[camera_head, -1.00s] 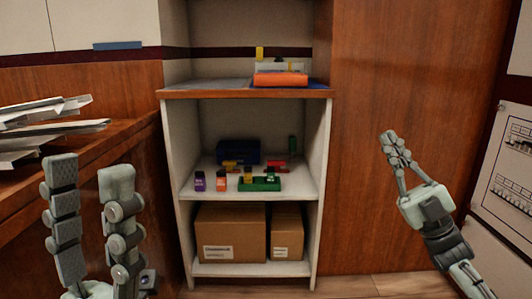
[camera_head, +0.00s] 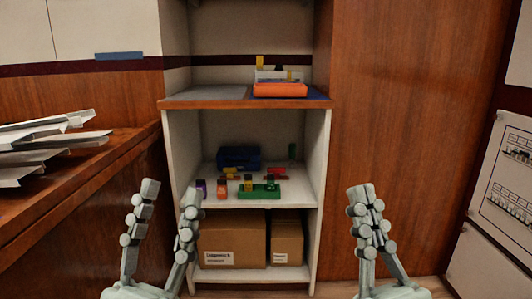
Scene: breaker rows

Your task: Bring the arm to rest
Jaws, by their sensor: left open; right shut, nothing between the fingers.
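My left gripper (camera_head: 166,205) is at the lower left, its two fingers pointing up and spread apart with nothing between them. Its right finger overlaps the left edge of the shelf unit in the picture. My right gripper (camera_head: 367,205) is at the lower right of the middle, fingers pointing up and closed together, holding nothing. It shows in front of the wooden panel, to the right of the shelf unit. Most of both arms is out of the picture below.
The shelf unit (camera_head: 245,104) has an orange item (camera_head: 279,90) on top, small coloured pieces and a green block (camera_head: 259,192) on its middle shelf, and cardboard boxes (camera_head: 235,240) below. Metal strips (camera_head: 45,140) lie on the left counter. A panel board (camera_head: 508,190) is at right.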

